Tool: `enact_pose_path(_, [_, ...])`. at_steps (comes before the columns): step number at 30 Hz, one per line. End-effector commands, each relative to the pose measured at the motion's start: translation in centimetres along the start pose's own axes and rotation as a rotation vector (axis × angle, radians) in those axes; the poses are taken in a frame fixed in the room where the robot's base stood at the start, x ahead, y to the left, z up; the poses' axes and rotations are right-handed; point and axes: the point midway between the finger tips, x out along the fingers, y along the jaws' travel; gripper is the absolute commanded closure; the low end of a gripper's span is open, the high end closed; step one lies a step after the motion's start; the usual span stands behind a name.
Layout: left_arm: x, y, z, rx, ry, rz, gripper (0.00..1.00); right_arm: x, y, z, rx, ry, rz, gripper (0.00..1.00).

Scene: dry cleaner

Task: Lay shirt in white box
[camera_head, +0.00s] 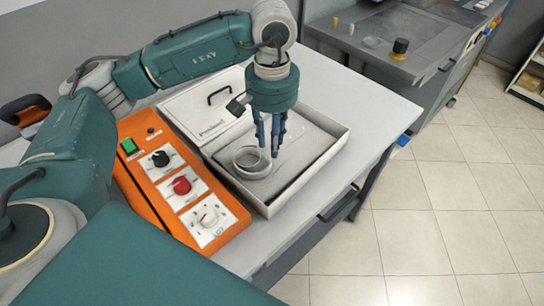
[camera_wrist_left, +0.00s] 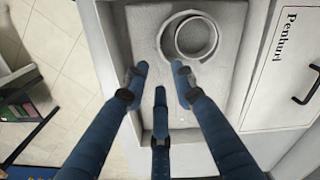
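The white box (camera_head: 306,181) stands open on the light table, with its lid (camera_head: 190,113) on the left side. The pale shirt (camera_head: 302,143) lies flat inside the box, its round collar (camera_head: 250,164) standing up at the left. In the left wrist view the shirt (camera_wrist_left: 150,22) fills much of the box floor, and the collar shows as a ring. My left gripper (camera_head: 272,150) points down over the shirt beside the collar. Its three fingers (camera_wrist_left: 160,76) are spread, with nothing between them. Whether the tips touch the cloth is unclear. My right gripper is not in view.
An orange control panel (camera_head: 168,160) with knobs and a green switch stands close left of the box. A grey counter (camera_head: 400,58) with small items is behind to the right. Tiled floor (camera_head: 440,190) is clear at the right.

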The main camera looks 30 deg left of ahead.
Motion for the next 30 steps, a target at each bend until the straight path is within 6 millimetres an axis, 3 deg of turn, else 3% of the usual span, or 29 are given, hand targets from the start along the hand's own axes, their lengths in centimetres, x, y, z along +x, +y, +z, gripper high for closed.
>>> enact_pose_path(4, [-2.5,0.1,-0.1,0.001,0.003,0.001,0.74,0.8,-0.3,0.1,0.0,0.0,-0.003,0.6])
enact_pose_path(9, [-4.1,0.1,-0.1,0.0,0.001,0.001,0.74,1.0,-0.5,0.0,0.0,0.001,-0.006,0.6])
enact_pose_path(30, [-4.4,0.0,0.0,0.001,-0.001,0.0,0.74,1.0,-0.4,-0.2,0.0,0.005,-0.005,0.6])
